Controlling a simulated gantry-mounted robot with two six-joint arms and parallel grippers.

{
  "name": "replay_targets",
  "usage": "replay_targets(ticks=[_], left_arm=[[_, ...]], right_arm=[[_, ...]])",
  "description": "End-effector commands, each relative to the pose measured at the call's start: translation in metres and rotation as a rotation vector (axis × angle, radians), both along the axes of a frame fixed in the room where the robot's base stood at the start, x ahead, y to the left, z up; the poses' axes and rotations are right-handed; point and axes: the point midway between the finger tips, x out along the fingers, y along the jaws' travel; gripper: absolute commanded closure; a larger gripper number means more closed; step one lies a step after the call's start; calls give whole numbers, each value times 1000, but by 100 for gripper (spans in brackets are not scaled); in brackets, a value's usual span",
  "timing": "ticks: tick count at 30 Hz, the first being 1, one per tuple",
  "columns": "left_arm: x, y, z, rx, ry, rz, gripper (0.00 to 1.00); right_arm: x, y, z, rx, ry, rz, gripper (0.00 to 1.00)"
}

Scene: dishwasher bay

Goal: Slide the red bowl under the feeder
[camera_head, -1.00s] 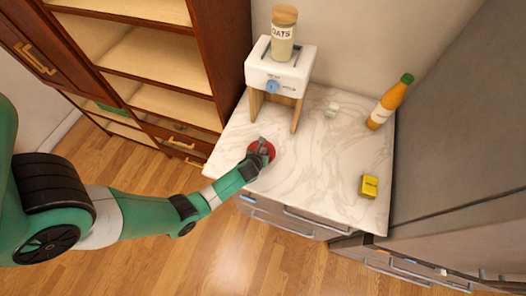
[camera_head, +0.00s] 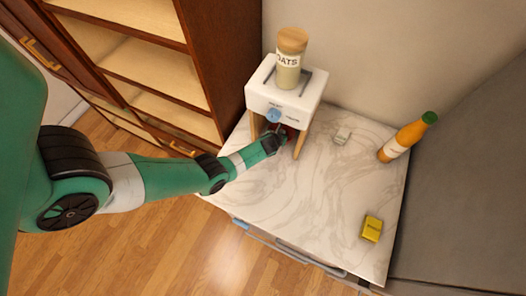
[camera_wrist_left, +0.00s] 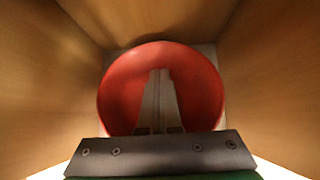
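The red bowl (camera_head: 291,131) is between the wooden legs of the white feeder (camera_head: 285,97), mostly hidden by the feeder and my gripper in the head view. In the left wrist view the bowl (camera_wrist_left: 205,85) shows its round inside, with wooden panels on both sides. My left gripper (camera_head: 279,136) reaches in under the feeder's front. In the left wrist view its two fingers (camera_wrist_left: 159,75) are together, with nothing visible between them, and lie over the bowl's inside. Whether they touch the bowl is unclear. My right gripper is not in view.
An oats jar (camera_head: 289,62) stands on top of the feeder. The counter's front middle is clear. A wooden shelf unit (camera_head: 150,65) stands at left.

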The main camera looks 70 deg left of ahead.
Motion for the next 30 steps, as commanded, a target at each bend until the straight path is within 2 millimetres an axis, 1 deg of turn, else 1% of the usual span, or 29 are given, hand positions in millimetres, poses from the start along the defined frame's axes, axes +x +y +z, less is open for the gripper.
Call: replay_targets(ticks=[12,14,17,20,23,24,30], left_arm=[[2,2,1,0,-1,-1,100],[1,1,4,1,-1,-1,100],[-4,-4,13,1,-1,-1,100],[-12,-14,30,0,1,-2,100],[-25,-29,50,0,0,-3,100],[-34,-40,39,-1,4,-5,100],[-71,-82,37,1,2,-6,100]], right_arm=[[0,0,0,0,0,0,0],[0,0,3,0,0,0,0],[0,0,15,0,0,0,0],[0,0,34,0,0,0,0],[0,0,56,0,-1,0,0],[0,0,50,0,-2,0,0],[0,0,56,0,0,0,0]])
